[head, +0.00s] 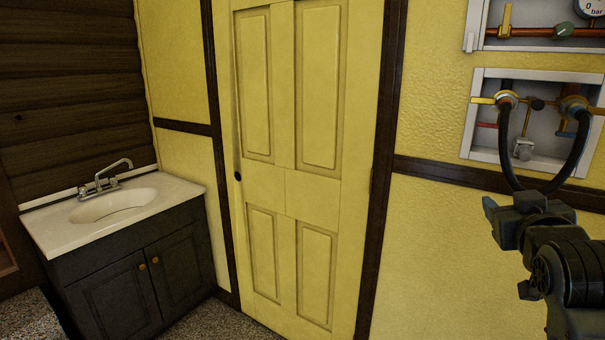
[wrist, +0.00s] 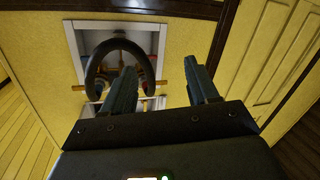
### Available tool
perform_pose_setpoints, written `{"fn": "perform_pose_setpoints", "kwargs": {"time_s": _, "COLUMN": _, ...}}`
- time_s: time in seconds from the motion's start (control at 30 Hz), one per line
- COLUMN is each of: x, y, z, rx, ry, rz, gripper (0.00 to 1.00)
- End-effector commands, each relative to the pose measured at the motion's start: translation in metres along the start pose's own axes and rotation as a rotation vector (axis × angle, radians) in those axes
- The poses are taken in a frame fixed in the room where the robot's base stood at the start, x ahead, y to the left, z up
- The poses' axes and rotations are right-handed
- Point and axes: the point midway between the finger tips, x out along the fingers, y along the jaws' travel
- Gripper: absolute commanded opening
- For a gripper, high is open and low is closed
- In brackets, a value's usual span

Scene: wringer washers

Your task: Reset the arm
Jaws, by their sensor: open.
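My gripper (head: 502,212) is at the right of the head view, on my dark arm, in front of the yellow wall and just below the wall box with the black hose. In the wrist view my gripper (wrist: 160,88) points toward the wall, its two dark fingers spread apart with nothing between them. I cannot tell how near the fingers are to the hose.
The white wall box (head: 478,88) holds yellow valves and the hose (head: 509,170). A second box (head: 474,38) with a gauge is above. A closed yellow door (head: 292,190) stands in the middle. A sink cabinet (head: 135,290) is at left. Some speckled floor shows at the bottom.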

Motion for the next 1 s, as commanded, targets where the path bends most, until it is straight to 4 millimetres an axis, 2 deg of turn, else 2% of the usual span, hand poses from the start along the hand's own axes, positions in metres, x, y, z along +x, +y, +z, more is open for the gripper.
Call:
{"fn": "perform_pose_setpoints", "kwargs": {"time_s": 0.03, "x": -0.012, "y": -0.012, "z": 0.024, "rx": 0.005, "ry": -0.011, "rz": -0.022, "gripper": 0.59}}
{"fn": "perform_pose_setpoints", "kwargs": {"time_s": 0.2, "x": -0.055, "y": -0.042, "z": 0.084, "rx": 0.027, "ry": -0.019, "rz": -0.080, "gripper": 0.59}}
{"fn": "perform_pose_setpoints", "kwargs": {"time_s": 0.37, "x": -0.104, "y": -0.064, "z": 0.134, "rx": 0.051, "ry": -0.029, "rz": -0.131, "gripper": 0.59}}
{"fn": "perform_pose_setpoints", "kwargs": {"time_s": 0.5, "x": -0.151, "y": -0.078, "z": 0.169, "rx": 0.073, "ry": -0.039, "rz": -0.173, "gripper": 0.59}}
{"fn": "perform_pose_setpoints", "kwargs": {"time_s": 0.8, "x": -0.262, "y": -0.087, "z": 0.223, "rx": 0.122, "ry": -0.065, "rz": -0.247, "gripper": 0.59}}
{"fn": "perform_pose_setpoints", "kwargs": {"time_s": 1.0, "x": -0.336, "y": -0.081, "z": 0.239, "rx": 0.153, "ry": -0.085, "rz": -0.289, "gripper": 0.59}}
